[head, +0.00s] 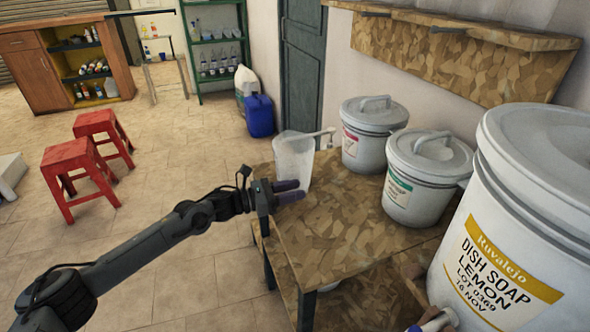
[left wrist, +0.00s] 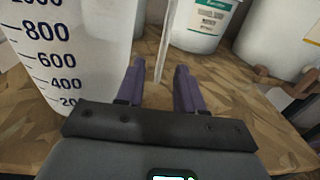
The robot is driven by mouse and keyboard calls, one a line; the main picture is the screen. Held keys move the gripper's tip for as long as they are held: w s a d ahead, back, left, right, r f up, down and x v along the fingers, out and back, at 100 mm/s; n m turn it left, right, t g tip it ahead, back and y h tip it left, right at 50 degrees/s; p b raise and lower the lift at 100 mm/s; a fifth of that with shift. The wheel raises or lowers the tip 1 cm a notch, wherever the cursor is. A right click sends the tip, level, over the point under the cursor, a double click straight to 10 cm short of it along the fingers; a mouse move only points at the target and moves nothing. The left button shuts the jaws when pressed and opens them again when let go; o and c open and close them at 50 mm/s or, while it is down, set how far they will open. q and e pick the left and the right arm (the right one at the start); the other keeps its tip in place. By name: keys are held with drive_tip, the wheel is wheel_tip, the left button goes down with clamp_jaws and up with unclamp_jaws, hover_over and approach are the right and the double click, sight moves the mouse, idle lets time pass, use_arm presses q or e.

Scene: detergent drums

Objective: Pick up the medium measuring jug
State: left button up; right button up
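A translucent measuring jug (head: 293,160) stands upright at the back left of the wood-chip-board table (head: 335,225). In the left wrist view the jug (left wrist: 85,45) shows dark volume marks, including 800, 600 and 400. Its pale handle (head: 328,135) sticks out to the right. My left gripper (head: 289,190) is low over the table, just in front of the jug. Its two purple fingers are apart (left wrist: 160,85), with a thin translucent strip, likely the handle (left wrist: 166,40), between and beyond their tips. I see no finger touching it.
Two white lidded drums (head: 372,135) (head: 425,178) stand behind and right of the jug. A large dish soap drum (head: 520,220) fills the right. Red stools (head: 77,183) and a blue canister (head: 259,115) stand on the floor.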

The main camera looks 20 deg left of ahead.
use_arm(q)
drive_tip(key=shift+w+d, duration=0.2)
drive_tip(key=shift+d, duration=0.05)
drive_tip(key=shift+b+x, duration=1.15)
drive_tip(key=shift+x, duration=1.15)
drive_tip(key=shift+r, duration=0.1)
clamp_jaws()
